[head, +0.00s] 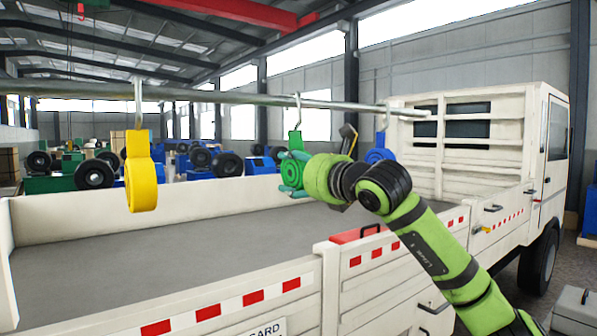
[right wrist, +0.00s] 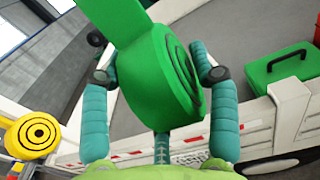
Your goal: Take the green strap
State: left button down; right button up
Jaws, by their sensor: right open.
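The green strap (head: 294,173) is a rolled coil with a flat tab, hanging from a hook on the long horizontal rail. In the right wrist view the green strap (right wrist: 152,78) is large and close, its coiled face turned to the right. My right gripper (head: 292,178) is at the strap, its open teal fingers on either side of the coil. In the right wrist view the gripper (right wrist: 158,74) has the coil between its fingertips; I cannot tell whether they touch it. Part of the coil is hidden by my gripper in the head view. My left gripper is not in view.
A yellow strap (head: 141,172) hangs left on the same rail (head: 230,97), and a blue strap (head: 380,154) hangs to the right, just behind my arm. A white truck (head: 375,282) with an open bed stands below. A red-topped case (head: 357,234) is in the bed.

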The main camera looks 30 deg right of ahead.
jog(key=c, duration=1.1)
jog(key=shift+r, duration=0.1)
jog(key=shift+c, duration=0.2)
jog(key=shift+r, duration=0.1)
jog(key=shift+r+p, duration=1.1)
jog(key=shift+r, duration=0.5)
